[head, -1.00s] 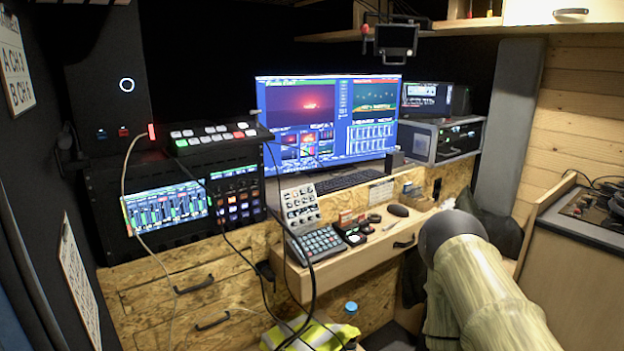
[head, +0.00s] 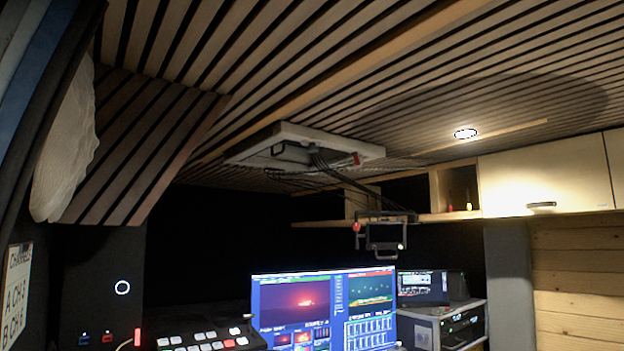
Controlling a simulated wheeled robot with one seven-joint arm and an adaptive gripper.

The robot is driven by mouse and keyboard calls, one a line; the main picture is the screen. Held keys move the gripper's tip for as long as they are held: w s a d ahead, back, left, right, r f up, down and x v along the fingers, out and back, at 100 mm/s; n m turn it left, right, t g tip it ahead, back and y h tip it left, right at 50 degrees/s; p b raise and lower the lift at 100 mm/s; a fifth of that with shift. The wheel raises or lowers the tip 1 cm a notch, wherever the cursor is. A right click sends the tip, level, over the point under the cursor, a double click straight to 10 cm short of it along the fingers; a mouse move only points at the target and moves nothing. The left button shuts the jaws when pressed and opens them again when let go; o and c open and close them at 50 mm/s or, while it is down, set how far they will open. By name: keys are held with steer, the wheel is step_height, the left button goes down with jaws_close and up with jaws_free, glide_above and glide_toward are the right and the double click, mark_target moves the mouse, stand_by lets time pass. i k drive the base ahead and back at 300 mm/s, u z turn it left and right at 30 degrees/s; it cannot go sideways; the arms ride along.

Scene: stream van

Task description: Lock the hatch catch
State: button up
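A pale square hatch panel (head: 362,150) is set in the slatted ceiling, above and beyond the monitors. A dark fitting (head: 290,152) and several black cables sit on its underside. A small red part (head: 356,159) shows at its right side; it may be the catch, but it is too small to tell its position. My gripper is not in view.
A small dark monitor (head: 386,236) hangs below the shelf behind the hatch. Wall cupboards (head: 545,178) are at the right. A large screen (head: 322,308) and a button panel (head: 205,338) stand below. The space under the ceiling looks open.

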mark_target(355, 154)
steer(key=z, duration=0.55)
steer(key=k, duration=0.65)
steer(key=z, duration=1.05)
steer(key=i, duration=2.4)
steer(key=u, duration=1.55)
steer(key=i, duration=0.8)
steer(key=u, duration=1)
steer(key=k, duration=1.1)
steer(key=u, duration=0.2)
